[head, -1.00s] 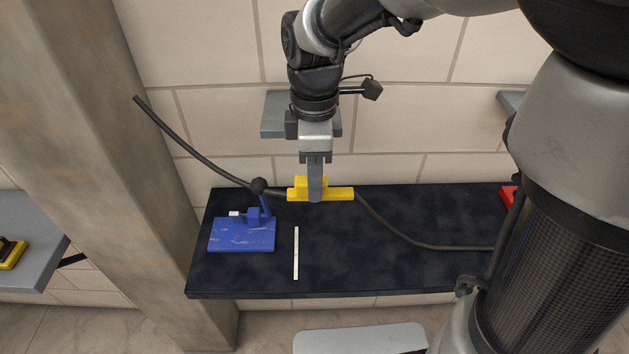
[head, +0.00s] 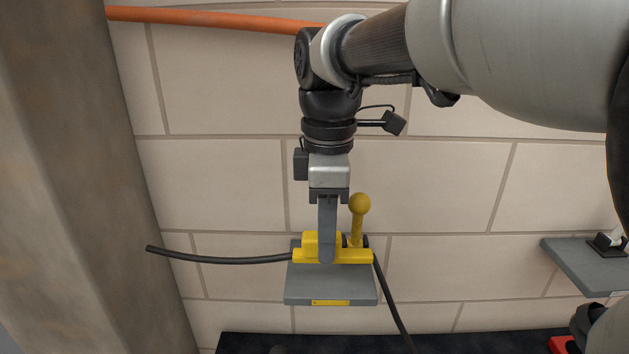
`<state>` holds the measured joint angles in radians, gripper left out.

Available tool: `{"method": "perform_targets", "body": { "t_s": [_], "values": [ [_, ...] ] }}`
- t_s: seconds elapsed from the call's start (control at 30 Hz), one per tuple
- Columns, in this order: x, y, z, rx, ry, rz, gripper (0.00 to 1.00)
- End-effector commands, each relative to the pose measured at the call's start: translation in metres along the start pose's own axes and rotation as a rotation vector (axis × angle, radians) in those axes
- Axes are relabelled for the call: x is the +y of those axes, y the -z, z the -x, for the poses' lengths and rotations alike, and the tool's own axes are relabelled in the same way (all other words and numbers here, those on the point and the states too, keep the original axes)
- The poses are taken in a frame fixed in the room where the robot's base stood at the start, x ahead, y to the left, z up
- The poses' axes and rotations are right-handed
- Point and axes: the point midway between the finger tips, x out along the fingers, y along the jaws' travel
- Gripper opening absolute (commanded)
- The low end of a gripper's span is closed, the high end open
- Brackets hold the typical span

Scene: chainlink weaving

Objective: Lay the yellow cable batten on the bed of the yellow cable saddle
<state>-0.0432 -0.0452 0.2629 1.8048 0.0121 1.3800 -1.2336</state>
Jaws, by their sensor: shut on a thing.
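The yellow cable batten (head: 350,256) is between the fingers of my gripper (head: 327,260), which is shut on it. A black cable (head: 220,260) runs along the batten; its free end sticks out to the left and its other side drops down to the right. The yellow cable saddle (head: 361,204) shows mainly as an upright lever with a round knob, just right of my gripper. Its bed is hidden behind the batten and fingers. I cannot tell whether the batten touches the saddle or is in front of or above it.
A grey shelf (head: 330,288) with a yellow label on its front edge is on the wall behind and below the batten. A dark bench top (head: 450,342) is at the bottom. Another grey shelf (head: 590,268) is at the right, and an orange pipe (head: 215,19) runs above.

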Motion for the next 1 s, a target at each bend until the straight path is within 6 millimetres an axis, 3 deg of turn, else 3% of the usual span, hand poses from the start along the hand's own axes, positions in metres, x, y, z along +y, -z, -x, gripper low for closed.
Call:
{"method": "perform_targets", "body": {
  "t_s": [0.27,0.7,1.0],
  "values": [
    [0.000,0.000,0.001,0.000,0.001,0.000,0.00],
    [0.000,0.000,-0.035,-0.001,0.001,0.000,0.00],
    [0.000,0.000,-0.038,0.000,0.001,0.000,0.00]
  ]
}}
